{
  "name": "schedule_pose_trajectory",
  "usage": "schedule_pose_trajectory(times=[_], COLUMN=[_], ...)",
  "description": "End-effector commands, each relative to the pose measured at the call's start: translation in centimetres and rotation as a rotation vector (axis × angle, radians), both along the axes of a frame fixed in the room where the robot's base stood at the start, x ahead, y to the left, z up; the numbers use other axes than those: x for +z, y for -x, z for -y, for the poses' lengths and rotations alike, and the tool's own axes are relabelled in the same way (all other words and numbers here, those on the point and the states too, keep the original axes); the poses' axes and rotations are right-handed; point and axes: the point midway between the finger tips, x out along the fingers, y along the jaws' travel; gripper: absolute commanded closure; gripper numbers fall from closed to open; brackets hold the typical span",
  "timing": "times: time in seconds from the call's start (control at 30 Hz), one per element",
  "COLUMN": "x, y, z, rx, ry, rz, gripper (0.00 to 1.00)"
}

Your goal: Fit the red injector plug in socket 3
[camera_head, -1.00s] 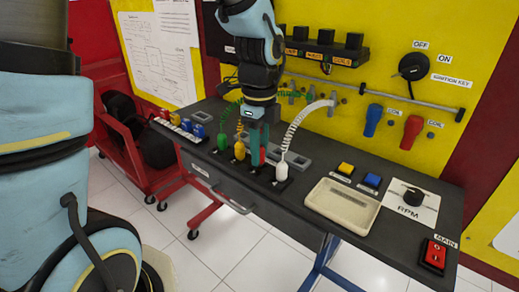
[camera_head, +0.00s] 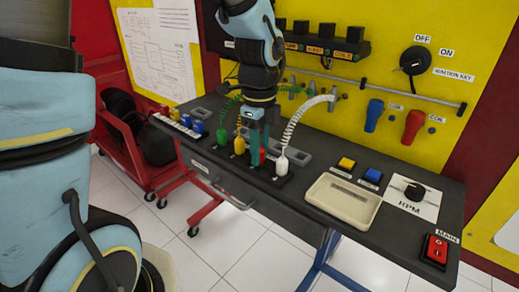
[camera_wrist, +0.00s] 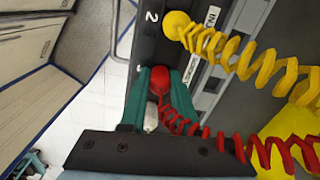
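The red injector plug (camera_wrist: 159,80) sits between the teal fingers of my gripper (camera_wrist: 161,84) in the wrist view, with a finger against each side. Its red coiled cord (camera_wrist: 190,125) runs to the lower right. In the head view the plug (camera_head: 262,154) shows as a small red patch beside the fingers (camera_head: 257,140), low over the row of sockets. The plug's lower end is hidden, so I cannot tell how deep it sits in a socket. The number 2 is printed next to the yellow plug (camera_wrist: 177,25); the number 3 is not readable.
The green plug (camera_head: 222,136) and yellow plug (camera_head: 239,145) stand left of my gripper, the white plug (camera_head: 282,165) close on its right. Their coiled cords arch behind. An empty beige tray (camera_head: 342,203) lies further right on the dark bench (camera_head: 420,262).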

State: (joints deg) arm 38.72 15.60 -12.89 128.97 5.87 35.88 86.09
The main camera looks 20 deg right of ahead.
Motion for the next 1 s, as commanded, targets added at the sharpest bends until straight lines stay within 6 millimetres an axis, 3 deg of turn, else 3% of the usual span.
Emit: schedule_pose_trajectory(times=[0.1,0.43,1.0], x=[0.0,0.3,4.6], y=[0.0,0.0,0.0], z=[0.0,0.0,0.0], rx=[0.0,0.0,-0.001], ry=[0.0,0.0,0.0], rz=[0.0,0.0,0.0], gripper=[0.56,0.56,0.56])
